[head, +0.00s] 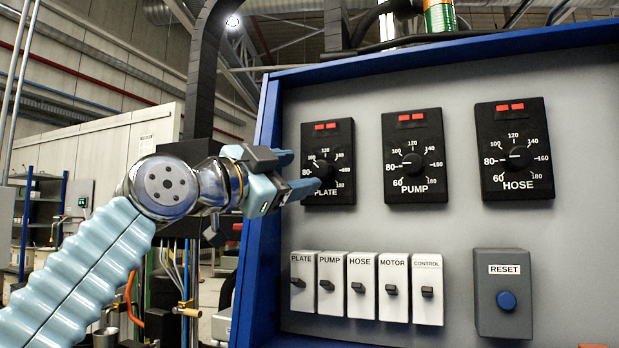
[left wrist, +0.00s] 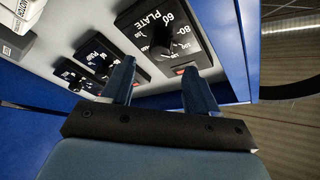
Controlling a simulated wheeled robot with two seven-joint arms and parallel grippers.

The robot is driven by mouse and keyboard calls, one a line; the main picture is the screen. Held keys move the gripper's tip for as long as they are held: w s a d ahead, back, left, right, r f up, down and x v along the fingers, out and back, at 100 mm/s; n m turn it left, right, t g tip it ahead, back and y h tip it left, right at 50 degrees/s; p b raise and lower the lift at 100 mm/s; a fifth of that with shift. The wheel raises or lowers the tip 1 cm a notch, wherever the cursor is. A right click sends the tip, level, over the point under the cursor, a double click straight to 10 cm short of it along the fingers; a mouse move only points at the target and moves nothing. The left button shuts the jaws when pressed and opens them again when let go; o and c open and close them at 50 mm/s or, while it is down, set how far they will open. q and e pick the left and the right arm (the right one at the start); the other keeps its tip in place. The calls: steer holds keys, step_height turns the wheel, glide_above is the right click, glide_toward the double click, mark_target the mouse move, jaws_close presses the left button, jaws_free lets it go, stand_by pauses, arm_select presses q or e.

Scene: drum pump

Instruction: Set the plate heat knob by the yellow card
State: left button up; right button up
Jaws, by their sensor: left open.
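The black PLATE dial (head: 341,135) is the leftmost of three dials on the grey panel. My left gripper (head: 304,171) comes in from the left. Its two blue fingers are open, and it is empty. In the left wrist view the fingertips (left wrist: 158,66) stand apart, with the knob just beyond the gap between them. I cannot tell whether they touch it. No yellow card shows in either view. My right gripper is not in view.
The PUMP dial (head: 413,130) and HOSE dial (head: 515,125) stand to the right. Below are several white switches (head: 363,308) and a RESET box (head: 504,320) with a blue button. The panel's raised blue frame (head: 257,225) runs along the left, beside my gripper.

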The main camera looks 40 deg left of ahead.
arm_select(q)
steer(key=b+v, duration=0.1)
steer(key=v, duration=0.7)
steer(key=shift+s+f, duration=0.15)
steer(key=shift+s, duration=0.2)
